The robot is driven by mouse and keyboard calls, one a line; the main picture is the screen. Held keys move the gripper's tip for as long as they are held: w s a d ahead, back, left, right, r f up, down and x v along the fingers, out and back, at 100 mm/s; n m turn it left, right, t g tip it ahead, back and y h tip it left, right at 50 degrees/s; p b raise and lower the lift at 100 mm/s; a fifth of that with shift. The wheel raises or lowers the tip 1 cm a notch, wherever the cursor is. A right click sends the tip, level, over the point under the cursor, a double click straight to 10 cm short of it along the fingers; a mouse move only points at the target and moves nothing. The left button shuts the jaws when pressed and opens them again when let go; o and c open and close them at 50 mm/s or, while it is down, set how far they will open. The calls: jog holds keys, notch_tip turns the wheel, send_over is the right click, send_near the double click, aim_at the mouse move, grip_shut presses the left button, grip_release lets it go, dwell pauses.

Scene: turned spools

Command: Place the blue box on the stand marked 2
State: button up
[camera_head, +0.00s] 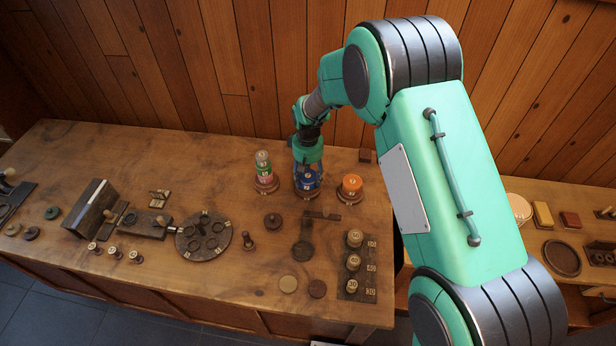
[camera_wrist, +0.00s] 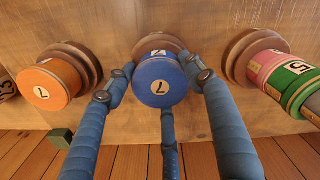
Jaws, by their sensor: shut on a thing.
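The blue round box (camera_wrist: 160,82) has a white label on its top that looks like a 7, and a partly seen label on its side. It also shows in the head view (camera_head: 307,181). My gripper (camera_wrist: 154,88) comes from above with its blue fingers closed around the box. My gripper (camera_head: 307,172) is over the middle one of three round stands in the head view. The box is at this middle stand (camera_head: 306,194), upright; I cannot tell whether it rests on it or is just above. The stand's mark is not readable.
An orange round box (camera_head: 351,185) sits on the stand to the right. A pink, green and pale stack (camera_head: 263,166) sits on the stand to the left. Numbered pegs (camera_head: 354,238), a dark round plate (camera_head: 204,236) and other wooden pieces lie nearer the front of the table (camera_head: 240,285).

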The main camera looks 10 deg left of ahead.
aim_at(308, 176)
jog(key=shift+f, duration=0.15)
jog(key=o, duration=1.1)
jog(key=shift+o, duration=0.2)
notch_tip(308, 176, up, 12)
jog(key=p, duration=0.1)
jog(key=shift+r, duration=0.25)
dwell(0.3)
